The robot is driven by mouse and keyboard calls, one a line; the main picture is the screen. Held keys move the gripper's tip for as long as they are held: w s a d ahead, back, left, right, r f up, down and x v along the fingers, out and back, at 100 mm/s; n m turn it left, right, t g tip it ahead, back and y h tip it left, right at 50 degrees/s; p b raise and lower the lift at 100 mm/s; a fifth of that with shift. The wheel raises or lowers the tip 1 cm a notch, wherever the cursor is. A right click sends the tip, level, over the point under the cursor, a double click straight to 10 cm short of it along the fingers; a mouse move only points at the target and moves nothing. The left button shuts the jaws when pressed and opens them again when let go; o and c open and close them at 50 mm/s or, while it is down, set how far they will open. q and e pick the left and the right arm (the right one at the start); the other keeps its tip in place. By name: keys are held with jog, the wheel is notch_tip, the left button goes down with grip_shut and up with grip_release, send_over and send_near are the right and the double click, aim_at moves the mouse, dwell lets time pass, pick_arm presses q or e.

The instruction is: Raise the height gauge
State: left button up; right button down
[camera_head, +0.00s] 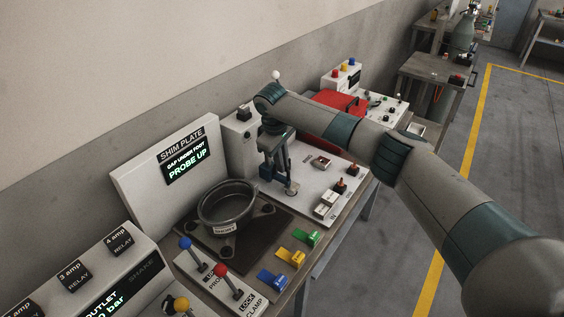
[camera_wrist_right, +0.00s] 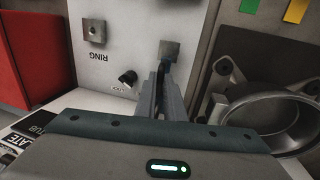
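No part is labelled height gauge. The shim plate station's display (camera_head: 187,164) reads "GAP UNDER FOOT" and "PROBE UP". In front of it a dark round ring (camera_head: 228,203) sits on a dark plate. A blue-knobbed lever (camera_head: 186,244) and a red-knobbed lever (camera_head: 221,271) stand upright on a white panel; its partly hidden labels include "LOCK" and "CLAMP". My right gripper (camera_head: 283,180) points down over the white panel behind the ring, away from both levers. Its fingers (camera_wrist_right: 163,92) look close together beside a square metal knob (camera_wrist_right: 170,50); contact is unclear. My left gripper is out of view.
Green (camera_head: 307,237), yellow (camera_head: 291,257) and blue (camera_head: 273,279) tabs line the bench front. A red case (camera_head: 340,102) lies behind my right arm. A relay panel (camera_head: 90,268) stands at lower left. The floor at right is clear.

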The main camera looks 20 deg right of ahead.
jog(key=shift+r, duration=0.15)
notch_tip(320, 180, up, 10)
jog(key=p, duration=0.9)
jog(key=shift+w, duration=0.2)
jog(key=shift+r, duration=0.1)
jog(key=c, duration=2.2)
grip_release()
jog(key=o, duration=0.4)
jog(key=shift+c, duration=0.2)
jog(key=shift+s, duration=0.15)
